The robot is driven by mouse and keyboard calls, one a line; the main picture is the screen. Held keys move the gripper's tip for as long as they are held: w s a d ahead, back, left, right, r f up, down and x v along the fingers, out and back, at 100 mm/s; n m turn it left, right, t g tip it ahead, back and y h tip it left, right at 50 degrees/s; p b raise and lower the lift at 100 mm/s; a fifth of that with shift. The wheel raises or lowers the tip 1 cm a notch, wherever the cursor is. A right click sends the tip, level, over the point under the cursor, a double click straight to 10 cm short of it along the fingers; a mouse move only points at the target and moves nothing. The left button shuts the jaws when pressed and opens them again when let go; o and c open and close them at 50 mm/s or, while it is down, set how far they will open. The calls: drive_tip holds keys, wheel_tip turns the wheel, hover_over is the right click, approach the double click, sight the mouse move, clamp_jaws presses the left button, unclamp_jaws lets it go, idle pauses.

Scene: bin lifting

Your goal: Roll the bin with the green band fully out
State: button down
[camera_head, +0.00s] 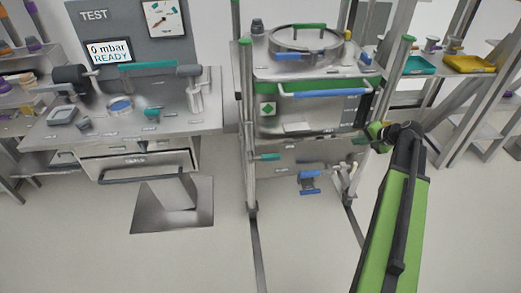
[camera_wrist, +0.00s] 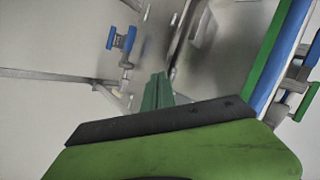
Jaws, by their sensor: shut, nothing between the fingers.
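The bin with the green band (camera_head: 300,112) stands between the upright posts of a frame in the middle of the head view. It is a steel box with a green diamond label, a green band along its upper front, and a pale and blue handle bar (camera_head: 325,93). A blue valve (camera_head: 309,182) hangs under it, also seen in the wrist view (camera_wrist: 122,40). My gripper (camera_head: 378,132) is at the right of the bin, by the right post. In the wrist view its dark green fingers (camera_wrist: 157,92) are together and empty. Whether they touch anything is unclear.
A round-lidded steel top (camera_head: 305,40) sits above the bin. Floor rails (camera_head: 257,250) run forward from the frame. A test bench (camera_head: 130,120) stands left; shelves with teal and yellow trays (camera_head: 470,64) stand right. Floor between the rails is clear.

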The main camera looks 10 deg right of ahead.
drive_tip(key=w+a+f+n+g+h+b, duration=0.1)
drive_tip(key=w+a+f+n+g+h, duration=0.2)
drive_tip(key=w+a+f, duration=0.4)
drive_tip(key=n+g+b, duration=0.2)
drive_tip(key=n, duration=0.5)
approach(256, 151)
drive_tip(key=s+a+r, duration=0.1)
drive_tip(key=s+r, duration=0.3)
drive_tip(key=shift+h, duration=0.3)
drive_tip(key=b+x, duration=0.9)
drive_tip(key=x, duration=0.1)
drive_tip(key=shift+b, duration=0.35)
drive_tip(key=shift+r, duration=0.1)
drive_tip(key=shift+s, duration=0.1)
